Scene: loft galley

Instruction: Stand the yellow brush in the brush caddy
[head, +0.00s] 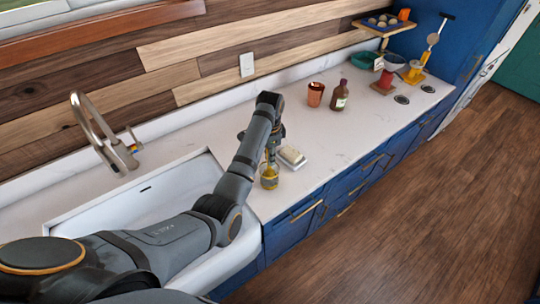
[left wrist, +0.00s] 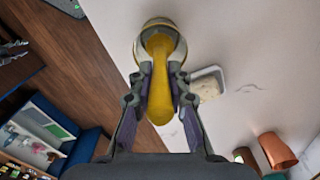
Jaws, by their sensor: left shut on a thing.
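The yellow brush (left wrist: 160,98) is held between the fingers of my left gripper (left wrist: 160,72) in the left wrist view. Its far end lies within the round rim of the brush caddy (left wrist: 182,48). In the head view, the caddy (head: 269,183) is a small round container on the counter at the sink's right edge, directly below my left gripper (head: 271,154). Yellow shows at the caddy's mouth and through its wall. I cannot tell whether the brush rests on the caddy's bottom. My right gripper is in neither view.
A soap dish with a pale bar (head: 292,157) stands close right of the caddy. A copper cup (head: 315,94) and a brown bottle (head: 340,96) stand farther along the counter. The white sink (head: 150,205) is to the left. Counter right of the soap dish is clear.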

